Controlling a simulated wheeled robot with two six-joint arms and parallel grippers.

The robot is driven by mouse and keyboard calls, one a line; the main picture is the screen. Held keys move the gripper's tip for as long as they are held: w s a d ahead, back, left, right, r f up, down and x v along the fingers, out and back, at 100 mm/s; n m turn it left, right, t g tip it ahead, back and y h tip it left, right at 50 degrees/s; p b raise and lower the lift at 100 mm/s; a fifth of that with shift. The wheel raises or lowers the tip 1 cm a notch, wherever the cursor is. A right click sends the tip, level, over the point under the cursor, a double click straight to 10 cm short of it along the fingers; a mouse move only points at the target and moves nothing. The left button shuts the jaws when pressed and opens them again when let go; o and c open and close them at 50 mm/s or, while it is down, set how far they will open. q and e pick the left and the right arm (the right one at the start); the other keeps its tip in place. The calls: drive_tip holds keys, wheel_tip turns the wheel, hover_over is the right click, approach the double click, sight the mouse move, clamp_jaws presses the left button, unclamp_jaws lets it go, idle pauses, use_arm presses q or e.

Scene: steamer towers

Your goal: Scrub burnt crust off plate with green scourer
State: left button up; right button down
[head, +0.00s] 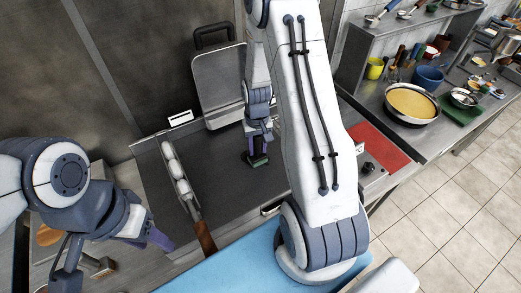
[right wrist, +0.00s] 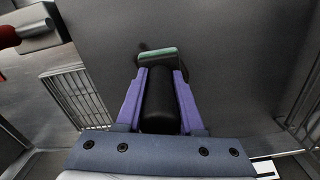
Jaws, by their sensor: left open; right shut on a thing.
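The plate (head: 215,162) is a wide dark grey flat surface in the middle of the head view; it also fills much of the right wrist view (right wrist: 235,60). My right gripper (head: 257,150) is shut on the black handle (right wrist: 158,105) of the green scourer (right wrist: 158,53). The scourer's green part is low at the plate; I cannot tell whether it touches. A dark patch (right wrist: 166,72) shows beside the scourer, perhaps burnt crust, mostly hidden by it. My left gripper (head: 160,239) is open, empty, left of the plate's front corner.
A grey metal pan or lid (head: 218,82) stands at the back. A red board (head: 380,146) lies right. My right arm hides part of the plate.

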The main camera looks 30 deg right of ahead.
drive_tip(key=shift+w+f, duration=0.1)
drive_tip(key=shift+w, duration=0.55)
drive_tip(key=shift+s+a, duration=0.1)
drive_tip(key=shift+s, duration=1.9)
drive_tip(key=shift+s+a+r, duration=0.1)
drive_tip(key=shift+s+r, duration=0.1)
drive_tip(key=shift+s, duration=1.5)
drive_tip(key=shift+w, duration=0.15)
drive_tip(key=shift+w+p, duration=0.35)
drive_tip(key=shift+w, duration=1.35)
